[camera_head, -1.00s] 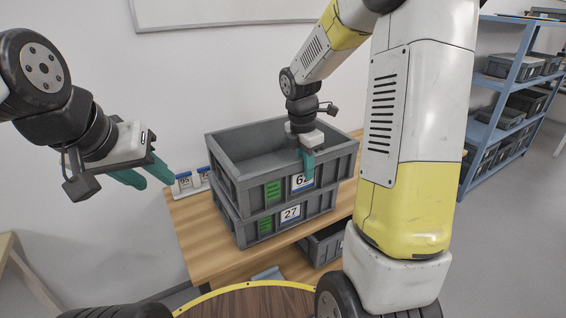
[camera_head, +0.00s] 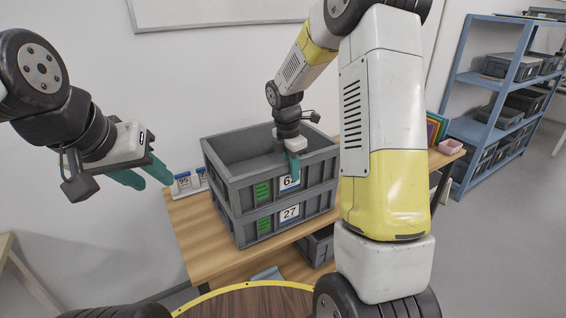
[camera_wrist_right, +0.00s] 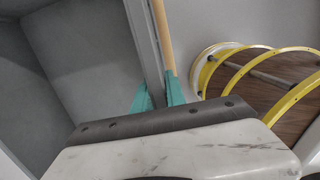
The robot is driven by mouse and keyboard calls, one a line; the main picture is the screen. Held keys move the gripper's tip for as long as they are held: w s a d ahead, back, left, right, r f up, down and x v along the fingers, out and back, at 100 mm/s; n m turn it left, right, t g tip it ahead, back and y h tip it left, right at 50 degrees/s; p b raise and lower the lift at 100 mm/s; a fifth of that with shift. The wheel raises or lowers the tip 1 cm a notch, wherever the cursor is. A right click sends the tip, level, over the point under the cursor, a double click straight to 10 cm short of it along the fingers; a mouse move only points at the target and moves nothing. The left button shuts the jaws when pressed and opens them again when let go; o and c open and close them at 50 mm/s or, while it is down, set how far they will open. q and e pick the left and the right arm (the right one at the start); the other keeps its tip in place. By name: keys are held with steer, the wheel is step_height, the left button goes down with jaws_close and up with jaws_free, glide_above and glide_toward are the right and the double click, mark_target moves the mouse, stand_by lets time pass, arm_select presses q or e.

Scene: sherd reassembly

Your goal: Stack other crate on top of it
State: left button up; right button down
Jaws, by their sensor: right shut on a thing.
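The upper grey crate (camera_head: 322,168), with a green tag and a white label partly hidden by my fingers, sits squarely over the lower grey crate (camera_head: 316,204) labelled 27 on the wooden table. I cannot tell whether they touch all round. My right gripper (camera_head: 291,164) is shut on the front wall of the upper crate, fingers pointing down. In the right wrist view the crate's wall (camera_wrist_right: 143,40) runs between the teal fingers (camera_wrist_right: 158,95), with the empty inside to the left. My left gripper (camera_head: 147,176) is open and empty, left of the crates.
Small numbered cards (camera_head: 184,182) stand on the table (camera_head: 195,228) left of the crates. Another grey bin is below the tabletop. Coloured folders (camera_head: 434,128) and a pink box (camera_head: 450,146) are at the table's right end. A blue shelf (camera_head: 497,95) with bins stands at the right.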

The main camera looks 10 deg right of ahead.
steer(key=c, duration=1.8)
jaws_free()
steer(key=shift+f, duration=0.1)
steer(key=o, duration=0.4)
steer(key=shift+o, duration=0.2)
